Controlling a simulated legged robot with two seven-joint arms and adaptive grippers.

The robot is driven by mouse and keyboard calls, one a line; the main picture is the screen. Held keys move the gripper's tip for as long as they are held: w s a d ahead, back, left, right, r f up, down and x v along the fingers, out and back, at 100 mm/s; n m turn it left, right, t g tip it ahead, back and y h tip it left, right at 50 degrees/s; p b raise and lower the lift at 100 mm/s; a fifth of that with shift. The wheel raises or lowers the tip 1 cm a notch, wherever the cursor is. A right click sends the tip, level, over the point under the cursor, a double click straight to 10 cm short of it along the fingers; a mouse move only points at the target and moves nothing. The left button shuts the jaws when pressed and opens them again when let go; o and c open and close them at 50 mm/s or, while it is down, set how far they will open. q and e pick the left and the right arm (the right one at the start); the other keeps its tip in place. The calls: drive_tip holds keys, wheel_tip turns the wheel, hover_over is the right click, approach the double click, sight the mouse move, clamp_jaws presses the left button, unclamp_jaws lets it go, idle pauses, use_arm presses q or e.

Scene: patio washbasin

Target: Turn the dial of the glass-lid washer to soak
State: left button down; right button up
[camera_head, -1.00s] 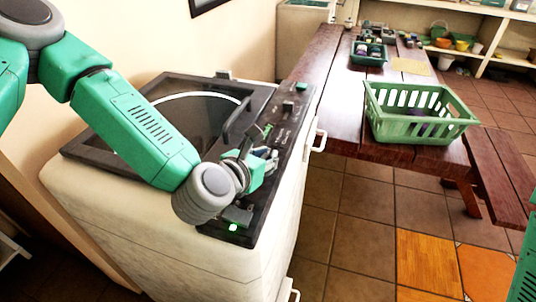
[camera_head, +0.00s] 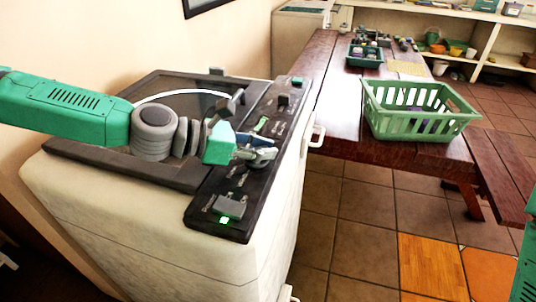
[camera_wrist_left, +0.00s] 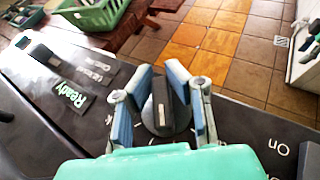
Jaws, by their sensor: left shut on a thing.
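The washer (camera_head: 150,215) is white with a dark lid (camera_head: 185,104) that has a round glass window; the lid is down. Its black control panel (camera_head: 222,188) runs along the right side of the top. My left gripper (camera_head: 262,152) is low over the middle of the panel. The dial's pointing direction and the soak mark cannot be made out. My right gripper is not in view.
A lit "Ready" display (camera_wrist_left: 73,95) and a dark control (camera_wrist_left: 42,52) lie left of the dial in the wrist view. A grey switch (camera_head: 229,207) with a green light sits at the panel's near end. A green basket (camera_head: 420,128) stands on the wooden table (camera_head: 335,125).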

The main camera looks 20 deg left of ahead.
use_arm(q)
drive_tip(key=shift+s+a+f+m+g+h+b, duration=0.15)
drive_tip(key=shift+m+g+h, duration=0.1)
drive_tip(key=shift+m+g, duration=0.25)
drive_tip(key=shift+w+d+f+m+g+h+b, duration=0.15)
drive_tip(key=shift+m+g+h, duration=0.1)
drive_tip(key=shift+m+g, duration=0.2)
drive_tip(key=shift+s+a+r+m+g+h, duration=0.1)
drive_tip(key=shift+m+g+h, duration=0.05)
drive_tip(key=shift+m+g, duration=0.4)
drive_tip(key=shift+s+r+m+g+h, duration=0.15)
drive_tip(key=shift+m+g, duration=0.25)
drive_tip(key=shift+g, duration=0.2)
drive_tip(key=m+g+p, duration=0.1)
drive_tip(key=g, duration=0.1)
drive_tip(key=m+g+p, duration=0.1)
drive_tip(key=m+g, duration=0.1)
drive_tip(key=m+g+p, duration=0.1)
drive_tip(key=m+g, duration=0.1)
drive_tip(key=shift+s, duration=0.25)
drive_tip(key=m+g+y, duration=0.1)
drive_tip(key=m+g, duration=0.1)
drive_tip(key=shift+s+a+m+g+p, duration=0.1)
drive_tip(key=shift+s+m+g+p, duration=0.05)
drive_tip(key=shift+m+g+p, duration=0.2)
drive_tip(key=shift+s+a+m+g+y, duration=0.1)
drive_tip(key=shift+m+g+y, duration=0.7)
drive_tip(key=shift+m+g, duration=0.55)
drive_tip(key=shift+r+m, duration=0.1)
drive_tip(key=shift+m, duration=0.2)
